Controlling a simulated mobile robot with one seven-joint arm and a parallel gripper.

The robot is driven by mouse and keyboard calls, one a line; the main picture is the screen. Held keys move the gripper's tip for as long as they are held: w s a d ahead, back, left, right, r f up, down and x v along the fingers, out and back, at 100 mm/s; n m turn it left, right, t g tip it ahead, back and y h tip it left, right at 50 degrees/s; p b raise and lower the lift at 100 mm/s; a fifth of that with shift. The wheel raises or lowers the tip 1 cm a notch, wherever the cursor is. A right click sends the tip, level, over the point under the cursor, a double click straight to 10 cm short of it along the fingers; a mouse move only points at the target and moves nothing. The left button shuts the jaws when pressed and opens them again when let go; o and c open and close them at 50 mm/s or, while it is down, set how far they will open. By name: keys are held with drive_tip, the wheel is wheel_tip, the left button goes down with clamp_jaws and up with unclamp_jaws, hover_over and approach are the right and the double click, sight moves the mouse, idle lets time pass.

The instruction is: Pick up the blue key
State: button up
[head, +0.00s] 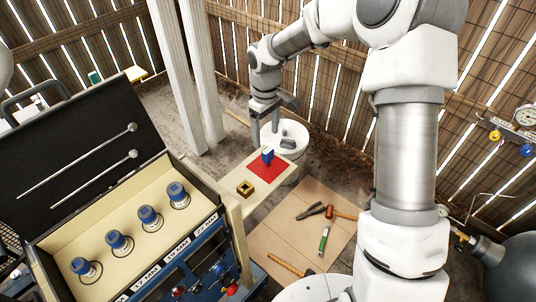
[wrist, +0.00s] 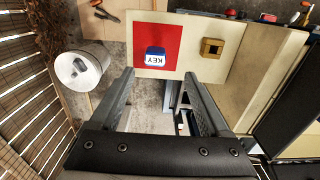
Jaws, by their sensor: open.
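The blue key (head: 267,155) is a small blue block standing on a red square (head: 268,169) on a pale board. In the wrist view the blue key (wrist: 155,56) shows a white face with the letters KEY, and it lies on the lower part of the red square (wrist: 158,38). My gripper (head: 266,138) is above and behind the board in the head view. In the wrist view my gripper (wrist: 158,78) is open, its two fingers apart and empty, with the key beyond the tips and between their lines. The key is not touched.
A brass square socket (head: 245,188) sits on the same board, left of the red square. A white cylinder (head: 288,140) stands behind. The open compressor case (head: 130,225) with blue-capped knobs is at left.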

sight(268, 150)
wheel_tip(268, 150, down, 5)
drive_tip(key=shift+r, duration=0.2)
drive_tip(key=shift+w+d+f+p, duration=0.15)
drive_tip(key=shift+f+p, duration=0.05)
drive_tip(key=shift+f, duration=1.15)
drive_tip(key=shift+w+d+f+p, duration=0.1)
drive_tip(key=shift+w+f+p, duration=0.1)
drive_tip(key=shift+f, duration=1.1)
drive_tip(key=shift+c, duration=0.2)
clamp_jaws()
